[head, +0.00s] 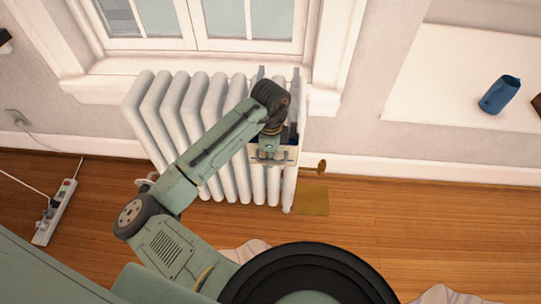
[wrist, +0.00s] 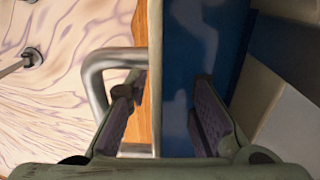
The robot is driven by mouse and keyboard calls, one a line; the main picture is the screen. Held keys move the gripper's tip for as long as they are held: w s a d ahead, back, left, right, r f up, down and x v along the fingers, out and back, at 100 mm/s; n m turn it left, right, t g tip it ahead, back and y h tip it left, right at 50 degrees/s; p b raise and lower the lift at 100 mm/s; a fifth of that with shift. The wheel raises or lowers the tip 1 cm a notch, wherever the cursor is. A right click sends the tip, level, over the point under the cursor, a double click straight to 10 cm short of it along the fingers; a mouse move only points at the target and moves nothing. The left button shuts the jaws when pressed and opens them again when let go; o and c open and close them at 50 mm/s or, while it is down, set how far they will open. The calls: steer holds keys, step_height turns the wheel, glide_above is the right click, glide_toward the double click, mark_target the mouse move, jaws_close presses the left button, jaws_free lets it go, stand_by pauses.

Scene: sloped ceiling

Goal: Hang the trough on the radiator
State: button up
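The white ribbed radiator (head: 205,115) stands under the window. The trough (head: 289,153), pale outside with a blue inside, is at the radiator's right end, mostly hidden behind my arm. Two grey upright hook pieces (head: 295,84) show near the radiator's top; I cannot tell whether they bear on it. In the wrist view the trough's blue inside (wrist: 190,45) lies right of its pale front wall, with a bent metal handle on the left. My gripper (wrist: 168,85) has one finger on each side of this wall, with a gap at the right finger. In the head view, my gripper (head: 269,152) is at the trough's front.
A brass valve knob (head: 321,166) sticks out right of the radiator, above a yellowish square (head: 312,200) on the wooden floor. A power strip (head: 55,212) lies at left. Floor at right is clear.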

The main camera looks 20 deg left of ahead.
steer(key=shift+s+d+f, duration=0.1)
steer(key=shift+s, duration=0.05)
step_height(320, 180, up, 12)
steer(key=shift+r, duration=0.1)
stand_by(0.4)
stand_by(0.7)
